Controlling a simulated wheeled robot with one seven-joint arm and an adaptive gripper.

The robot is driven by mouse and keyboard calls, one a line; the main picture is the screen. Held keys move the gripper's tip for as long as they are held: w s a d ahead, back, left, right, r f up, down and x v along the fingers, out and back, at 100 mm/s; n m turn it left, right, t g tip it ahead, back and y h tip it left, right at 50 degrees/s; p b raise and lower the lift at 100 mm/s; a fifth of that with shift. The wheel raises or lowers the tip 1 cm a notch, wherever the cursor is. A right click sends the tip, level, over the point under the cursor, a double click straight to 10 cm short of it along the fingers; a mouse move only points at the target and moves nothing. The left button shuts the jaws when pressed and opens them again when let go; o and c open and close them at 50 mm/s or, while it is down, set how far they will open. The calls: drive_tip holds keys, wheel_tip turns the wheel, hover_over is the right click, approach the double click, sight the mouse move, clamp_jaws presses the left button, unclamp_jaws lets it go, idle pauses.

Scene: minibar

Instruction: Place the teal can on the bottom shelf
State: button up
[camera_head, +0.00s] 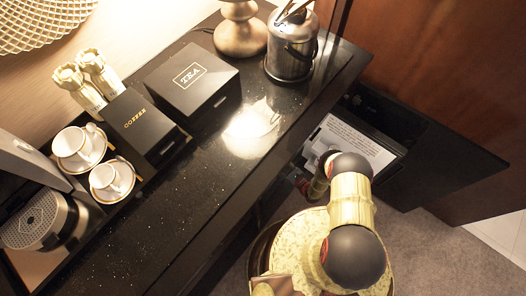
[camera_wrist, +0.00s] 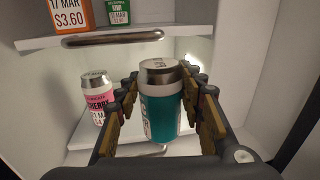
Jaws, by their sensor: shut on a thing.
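The teal can (camera_wrist: 160,118) with a silver top is upright between the fingers of my gripper (camera_wrist: 162,92) in the wrist view. My gripper is shut on it, one finger on each side. The can is at the front of the lower visible white shelf (camera_wrist: 80,157), inside the lit fridge. In the head view, my arm reaches down to the fridge under the counter; the can and fingers are hidden there.
A pink can (camera_wrist: 98,97) stands on the same shelf, left of the teal can. Above is another shelf (camera_wrist: 40,42) with a metal front rail, an orange carton (camera_wrist: 70,14) and a green carton (camera_wrist: 117,12). The black counter (camera_head: 150,240) overhangs; an open dark door (camera_head: 440,160) stands right.

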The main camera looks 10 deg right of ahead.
drive_tip(key=w+a+f+b, duration=0.1)
drive_tip(key=w+a, duration=0.1)
drive_tip(key=w+a+f+b, duration=0.1)
drive_tip(key=w, duration=0.2)
drive_tip(key=w+a+f+b, duration=0.1)
drive_tip(key=w+a+b, duration=0.1)
drive_tip(key=shift+w+a+f, duration=0.35)
drive_tip(key=shift+f, duration=0.05)
drive_tip(key=shift+r, duration=0.15)
drive_tip(key=o, duration=1.3)
drive_tip(key=shift+o, duration=0.2)
drive_tip(key=shift+s+d, duration=0.1)
drive_tip(key=p+v, duration=0.2)
drive_tip(key=v, duration=0.9)
drive_tip(key=shift+p, duration=0.3)
drive_tip(key=shift+s+d, duration=0.2)
drive_tip(key=shift+s, duration=0.1)
